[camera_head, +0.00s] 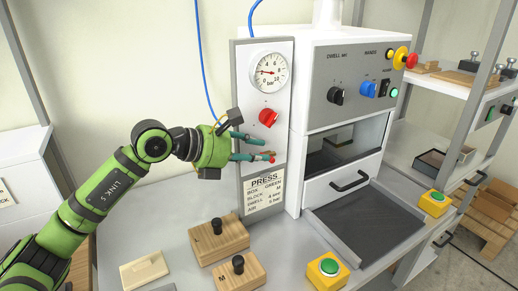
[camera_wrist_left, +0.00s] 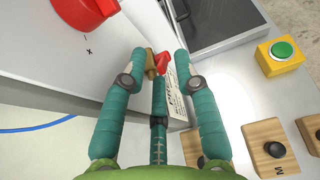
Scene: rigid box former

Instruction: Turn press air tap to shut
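The press air tap, a small brass body with a red handle, shows in the wrist view (camera_wrist_left: 162,61) between my left gripper's fingertips. In the head view only a bit of its red handle (camera_head: 272,155) shows by the fingertips, on the press's side panel under a round red knob (camera_head: 268,117). My left gripper (camera_head: 264,148) is open, its green fingers spread on either side of the tap. In the wrist view the left gripper (camera_wrist_left: 160,57) has a gap around the tap, and I cannot tell whether any finger touches it. My right gripper is out of view.
A pressure gauge (camera_head: 268,72) sits above the red knob, and a press label card (camera_head: 264,193) below the tap. Wooden blocks with black knobs (camera_head: 218,240) stand on the bench below my arm. A green button box (camera_head: 327,271) stands at the front, beside a dark tray (camera_head: 368,225).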

